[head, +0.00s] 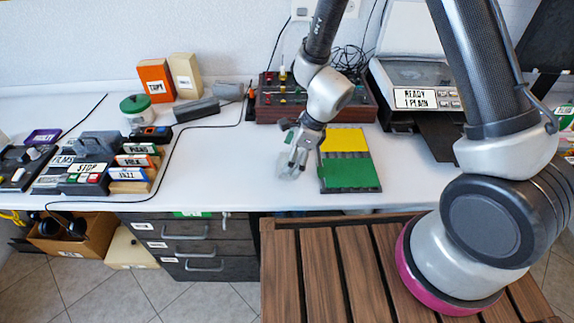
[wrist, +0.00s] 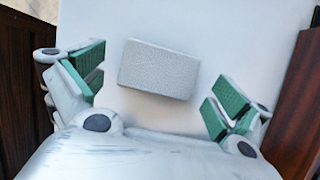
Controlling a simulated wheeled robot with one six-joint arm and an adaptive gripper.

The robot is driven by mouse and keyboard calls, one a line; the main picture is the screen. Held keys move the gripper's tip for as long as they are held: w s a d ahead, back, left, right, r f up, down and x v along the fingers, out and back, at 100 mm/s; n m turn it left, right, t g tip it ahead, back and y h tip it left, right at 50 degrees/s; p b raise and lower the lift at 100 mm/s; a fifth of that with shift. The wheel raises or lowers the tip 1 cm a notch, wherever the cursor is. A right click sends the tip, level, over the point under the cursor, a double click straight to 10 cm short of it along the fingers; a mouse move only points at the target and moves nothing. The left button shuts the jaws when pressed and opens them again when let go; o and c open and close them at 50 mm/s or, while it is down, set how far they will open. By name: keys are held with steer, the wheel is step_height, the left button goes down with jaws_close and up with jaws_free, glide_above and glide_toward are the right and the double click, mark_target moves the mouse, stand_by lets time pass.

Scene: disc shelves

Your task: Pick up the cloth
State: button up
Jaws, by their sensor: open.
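A pale grey, textured rectangle, which looks like the folded cloth (wrist: 158,69), lies flat on a white surface in the wrist view. It sits slightly tilted between the spread fingers of my gripper (wrist: 156,82). My gripper is open, with a gap between the cloth and the green pads on both sides. In the head view my gripper (head: 294,166) points down over the white desk, just left of the yellow and green board.
The yellow and green board (head: 348,160) lies close right of my gripper. A wooden-sided control box (head: 315,101) stands behind. A printer (head: 420,75) is at the back right. Labelled boxes and devices (head: 95,165) fill the left. The desk left of my gripper is mostly clear.

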steer(key=shift+a+f, duration=0.3)
steer(key=shift+f, duration=0.35)
steer(key=c, duration=0.9)
step_height(320, 180, up, 10)
